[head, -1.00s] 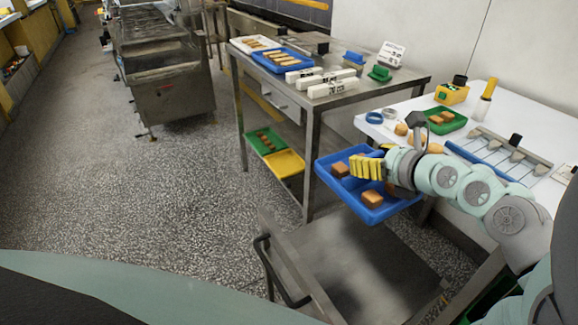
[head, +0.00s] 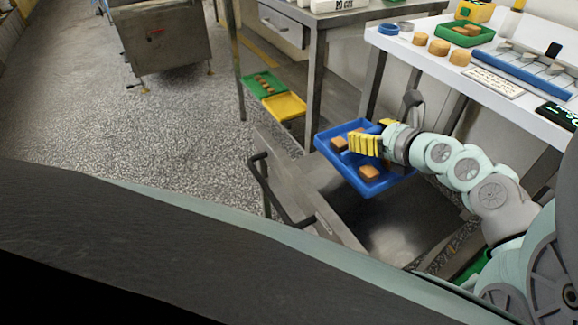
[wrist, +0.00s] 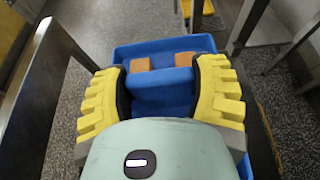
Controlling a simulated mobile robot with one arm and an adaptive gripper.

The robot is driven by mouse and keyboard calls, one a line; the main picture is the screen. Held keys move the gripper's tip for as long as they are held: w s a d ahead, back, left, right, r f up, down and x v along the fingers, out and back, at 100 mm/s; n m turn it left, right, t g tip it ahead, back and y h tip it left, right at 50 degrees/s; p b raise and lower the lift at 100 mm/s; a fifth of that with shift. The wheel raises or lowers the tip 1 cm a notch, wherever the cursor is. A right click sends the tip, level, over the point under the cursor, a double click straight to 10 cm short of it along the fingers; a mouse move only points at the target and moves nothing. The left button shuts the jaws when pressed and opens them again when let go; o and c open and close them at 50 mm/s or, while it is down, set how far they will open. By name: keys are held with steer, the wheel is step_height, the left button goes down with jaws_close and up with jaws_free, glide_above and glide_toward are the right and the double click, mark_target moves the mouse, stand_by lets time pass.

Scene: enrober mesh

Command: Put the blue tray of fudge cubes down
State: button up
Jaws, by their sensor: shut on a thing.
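The blue tray (head: 360,183) holds several brown fudge cubes (head: 369,173) and hangs in the air above a steel cart top. My gripper (head: 365,145), with yellow ribbed fingers, is shut on a raised blue part in the middle of the tray. In the wrist view, my gripper (wrist: 162,90) has its fingers on both sides of that blue part, and the tray (wrist: 195,42) spreads out behind, with two cubes (wrist: 140,65) showing beyond the fingers. The tray looks roughly level. Part of it is hidden by my gripper.
The steel cart (head: 400,228) below has a bare top and a dark handle (head: 265,190). A white table (head: 440,55) with fudge pieces and a green tray (head: 466,34) stands at right. A steel table (head: 318,40) stands behind, with green and yellow trays on its lower shelf.

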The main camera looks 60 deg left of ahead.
mark_target(362, 163)
step_height(362, 163, down, 5)
steer(key=shift+s+a+b, duration=0.1)
steer(key=shift+s+b, duration=0.05)
steer(key=shift+b, duration=0.5)
step_height(362, 163, down, 4)
steer(key=shift+r+b, duration=0.25)
steer(key=shift+b, duration=0.45)
steer(key=shift+f, duration=0.3)
steer(key=shift+f+b, duration=0.2)
steer(key=shift+b, duration=0.1)
steer(key=o, duration=1.3)
steer(key=shift+o, duration=0.2)
steer(key=shift+r, duration=0.1)
